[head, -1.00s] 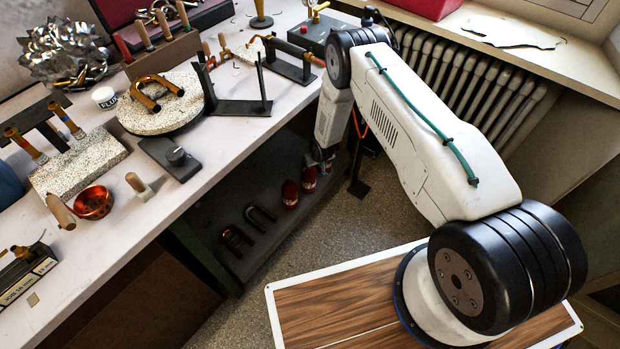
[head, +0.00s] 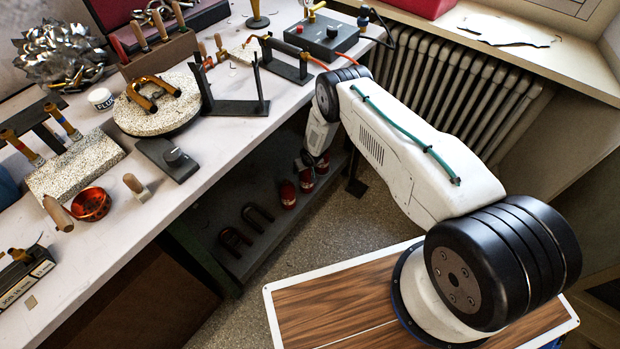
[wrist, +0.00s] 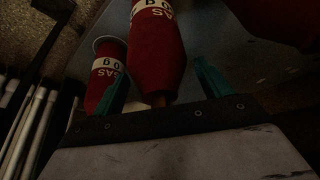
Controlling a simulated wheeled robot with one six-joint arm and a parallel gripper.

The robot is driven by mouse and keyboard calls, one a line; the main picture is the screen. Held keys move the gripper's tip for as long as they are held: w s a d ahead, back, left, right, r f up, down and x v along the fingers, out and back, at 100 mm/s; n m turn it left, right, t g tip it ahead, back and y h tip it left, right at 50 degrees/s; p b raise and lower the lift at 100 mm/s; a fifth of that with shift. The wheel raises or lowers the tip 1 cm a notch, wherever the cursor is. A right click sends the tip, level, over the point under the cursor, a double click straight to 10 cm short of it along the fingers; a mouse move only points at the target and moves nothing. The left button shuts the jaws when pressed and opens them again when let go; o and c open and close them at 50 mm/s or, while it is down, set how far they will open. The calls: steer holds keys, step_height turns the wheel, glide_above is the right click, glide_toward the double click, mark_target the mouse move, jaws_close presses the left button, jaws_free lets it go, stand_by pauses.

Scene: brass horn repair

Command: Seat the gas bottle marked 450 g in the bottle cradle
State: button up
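Several red gas bottles stand on the lower shelf: one (head: 288,195), a second (head: 306,180) and a third (head: 322,164) beside my arm. In the wrist view, a red bottle (wrist: 157,55) lies between my gripper's teal fingers (wrist: 161,88), which are spread apart. Its label shows part of "GAS" and "g"; the full weight is cut off. A second bottle (wrist: 107,75) is just left of it, and part of another red body (wrist: 275,15) is at the upper right. My gripper is hidden in the head view. I cannot tell which stand is the cradle.
A dark two-post stand (head: 235,107) and a smaller stand (head: 288,67) are on the bench (head: 150,222) above the shelf. Dark U-shaped pieces (head: 257,217) lie on the shelf (head: 215,200). A radiator (head: 460,90) is at the right, and its pipes show in the wrist view.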

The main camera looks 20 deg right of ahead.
jaws_close()
steer(key=shift+w, duration=0.1)
steer(key=shift+r, duration=0.1)
